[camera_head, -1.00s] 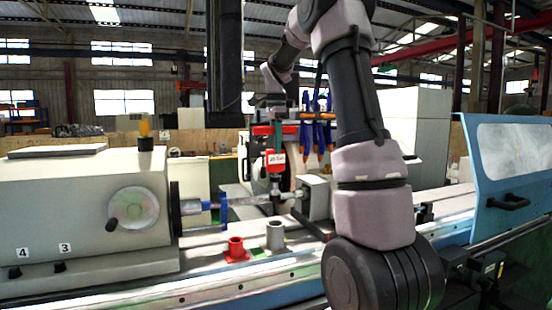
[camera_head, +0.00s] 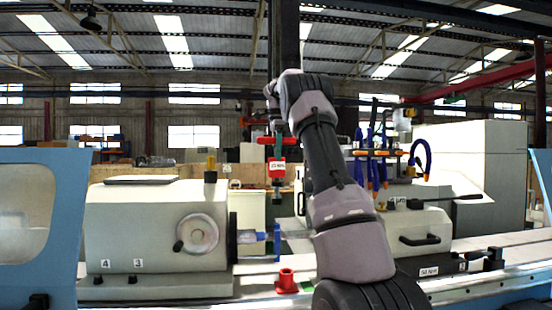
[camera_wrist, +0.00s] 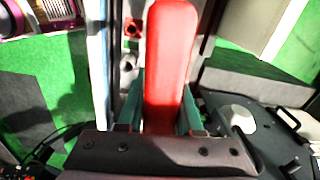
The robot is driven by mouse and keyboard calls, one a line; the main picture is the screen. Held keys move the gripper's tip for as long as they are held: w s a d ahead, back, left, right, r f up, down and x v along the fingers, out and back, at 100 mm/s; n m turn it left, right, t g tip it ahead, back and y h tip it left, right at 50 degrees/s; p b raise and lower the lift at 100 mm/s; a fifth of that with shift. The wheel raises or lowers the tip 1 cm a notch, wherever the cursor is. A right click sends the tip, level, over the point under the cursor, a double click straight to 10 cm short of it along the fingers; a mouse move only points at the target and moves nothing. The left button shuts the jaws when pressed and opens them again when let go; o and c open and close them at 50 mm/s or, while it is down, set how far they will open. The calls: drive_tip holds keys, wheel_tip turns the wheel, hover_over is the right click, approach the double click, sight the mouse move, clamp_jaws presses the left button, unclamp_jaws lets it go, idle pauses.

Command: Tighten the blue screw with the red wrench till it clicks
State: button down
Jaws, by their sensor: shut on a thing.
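My gripper (camera_head: 277,150) is shut on the red wrench (camera_head: 277,168), which carries a white "20 Nm" label. The wrench hangs upright in the air above the machine bed, its dark tip pointing down. In the wrist view, the long red handle (camera_wrist: 170,55) lies between the teal fingers (camera_wrist: 160,112). A blue part (camera_head: 277,243) stands upright at the spindle end, below the wrench tip and apart from it. Another short blue piece (camera_head: 262,236) is beside it on the spindle. I cannot make out the blue screw itself.
The headstock (camera_head: 150,235) with its handwheel (camera_head: 197,234) is at left. A red holder (camera_head: 286,281) stands on the bed in front. Blue hoses (camera_head: 372,165) rise at right. Blue guard panels flank both sides. My arm hides the middle of the bed.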

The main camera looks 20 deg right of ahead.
sight(277, 178)
drive_tip(key=shift+a, duration=0.1)
idle(0.3)
drive_tip(key=shift+f, duration=4.65)
drive_tip(key=shift+f+m, duration=0.2)
drive_tip(key=shift+m, duration=1.4)
